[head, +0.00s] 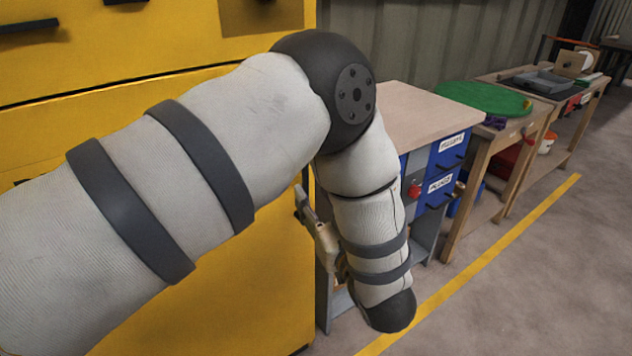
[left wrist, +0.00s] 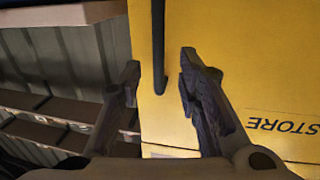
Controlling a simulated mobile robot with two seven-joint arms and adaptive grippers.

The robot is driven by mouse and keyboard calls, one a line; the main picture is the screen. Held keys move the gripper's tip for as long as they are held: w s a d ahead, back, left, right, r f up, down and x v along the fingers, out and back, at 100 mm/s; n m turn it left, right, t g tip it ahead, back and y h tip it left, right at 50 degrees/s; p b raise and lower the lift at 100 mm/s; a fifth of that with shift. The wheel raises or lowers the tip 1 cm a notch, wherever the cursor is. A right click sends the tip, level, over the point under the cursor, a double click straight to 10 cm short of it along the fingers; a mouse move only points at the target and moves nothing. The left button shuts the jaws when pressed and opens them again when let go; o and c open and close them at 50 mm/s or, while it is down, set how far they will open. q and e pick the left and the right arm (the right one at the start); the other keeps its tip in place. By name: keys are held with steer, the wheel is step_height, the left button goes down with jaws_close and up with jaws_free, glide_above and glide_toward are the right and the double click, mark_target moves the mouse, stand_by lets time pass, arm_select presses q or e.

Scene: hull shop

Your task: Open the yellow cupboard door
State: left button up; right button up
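The yellow cupboard (head: 240,310) fills the left of the head view. In the left wrist view its yellow door face (left wrist: 225,25) carries upside-down lettering, "STORE" (left wrist: 284,123). A dark bar handle (left wrist: 158,45) stands out on the face near its edge. My left gripper (left wrist: 158,70) is open, its fingers on either side of the handle's end in that picture. I cannot tell whether they touch it. In the head view the left gripper (head: 308,210) is by the cupboard's right edge, partly hidden by my arm, which also covers much of the cupboard. My right gripper is out of view.
A wooden-topped bench (head: 410,115) with blue drawers (head: 449,150) and a red knob stands close on the right of the cupboard. More benches (head: 530,135) run toward the back. A yellow floor line (head: 480,260) crosses open grey floor at right.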

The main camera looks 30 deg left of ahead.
mark_target(307, 184)
arm_select(q)
steer(key=x, duration=0.5)
steer(key=shift+w+a, duration=0.25)
jaws_close()
